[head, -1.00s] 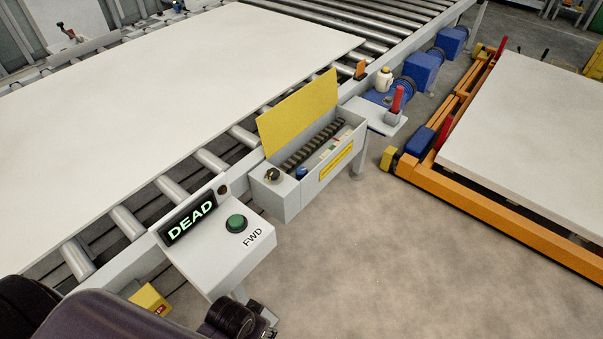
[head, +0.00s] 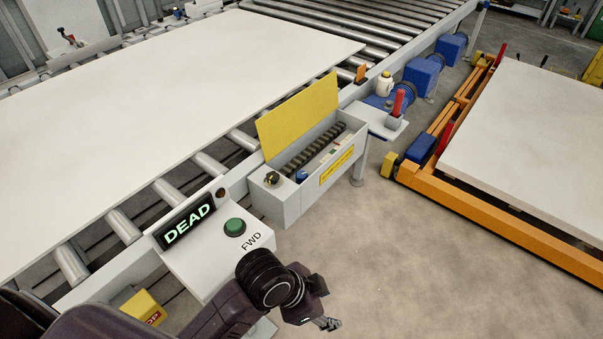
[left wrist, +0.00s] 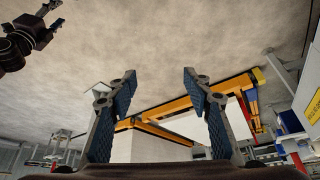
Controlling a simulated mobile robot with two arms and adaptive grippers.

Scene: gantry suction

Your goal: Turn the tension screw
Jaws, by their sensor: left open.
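An open grey box (head: 283,200) with a raised yellow lid (head: 300,112) stands beside the roller conveyor. It holds a dark ribbed row (head: 314,147), a dark knob with a yellowish part (head: 271,178) at its near end, and a small blue part (head: 301,175). I cannot tell which part is the tension screw. My left gripper (head: 328,323) is low in the head view, in front of the box and apart from it. In the left wrist view its two fingers (left wrist: 158,82) are spread and empty.
A control box with a green button (head: 235,227), "FWD" label and lit "DEAD" display (head: 186,228) stands left of the grey box. A red handle (head: 398,103) is behind it. A large white board (head: 150,110) lies on the rollers. Floor to the right is clear before an orange cart (head: 480,215).

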